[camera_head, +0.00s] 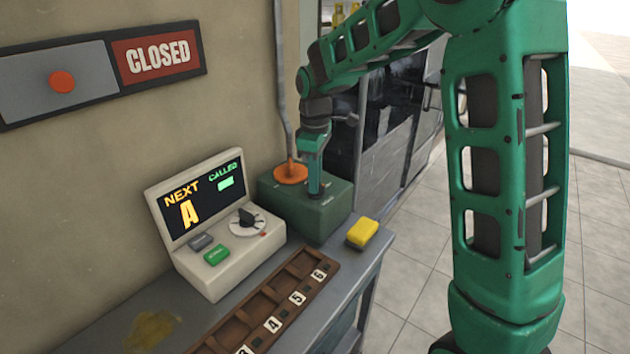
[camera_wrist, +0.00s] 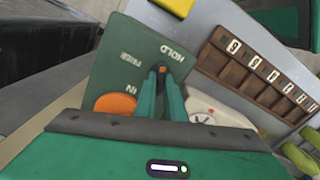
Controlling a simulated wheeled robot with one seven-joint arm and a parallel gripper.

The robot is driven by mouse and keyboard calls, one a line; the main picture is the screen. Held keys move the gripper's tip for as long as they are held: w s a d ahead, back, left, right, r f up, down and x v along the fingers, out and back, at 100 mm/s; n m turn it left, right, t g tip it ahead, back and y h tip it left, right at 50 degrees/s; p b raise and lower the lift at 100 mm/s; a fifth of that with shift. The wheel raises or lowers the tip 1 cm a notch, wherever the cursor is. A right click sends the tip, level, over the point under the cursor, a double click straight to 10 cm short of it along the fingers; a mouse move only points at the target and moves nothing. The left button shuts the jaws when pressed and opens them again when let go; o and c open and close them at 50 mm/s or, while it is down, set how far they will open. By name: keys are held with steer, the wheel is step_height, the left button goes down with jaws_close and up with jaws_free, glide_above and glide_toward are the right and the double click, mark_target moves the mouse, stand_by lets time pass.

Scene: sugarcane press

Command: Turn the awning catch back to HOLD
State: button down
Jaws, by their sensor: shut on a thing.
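A dark green box (camera_head: 295,208) stands at the far end of the counter; it also shows in the wrist view (camera_wrist: 108,75). The wrist view shows upside-down labels HOLD, FREE and IN on its top. My gripper (camera_head: 315,192) points down at the right part of the box top. In the wrist view my gripper (camera_wrist: 163,72) is shut on the awning catch (camera_wrist: 162,68), between FREE and HOLD and nearer HOLD. Only a small orange-brown bit of the catch shows between the fingertips. Which label it points to cannot be told.
An orange disc (camera_head: 290,172) sits on the box beside my fingers, under a grey pipe. A yellow block (camera_head: 362,232) lies in front. A console (camera_head: 225,225) with a screen and dial and a brown numbered rack (camera_head: 255,310) stand nearby. A CLOSED sign (camera_head: 157,57) hangs on the wall.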

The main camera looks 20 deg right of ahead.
steer(key=shift+w+r+m, duration=0.1)
steer(key=shift+w+m, duration=0.05)
steer(key=shift+m, duration=0.8)
steer(key=shift+w+m, duration=0.15)
steer(key=shift+m, duration=0.8)
steer(key=shift+d, duration=0.1)
steer(key=c, duration=1.8)
jaws_free()
steer(key=shift+s, duration=0.1)
step_height(320, 180, up, 11)
steer(key=shift+f, duration=0.2)
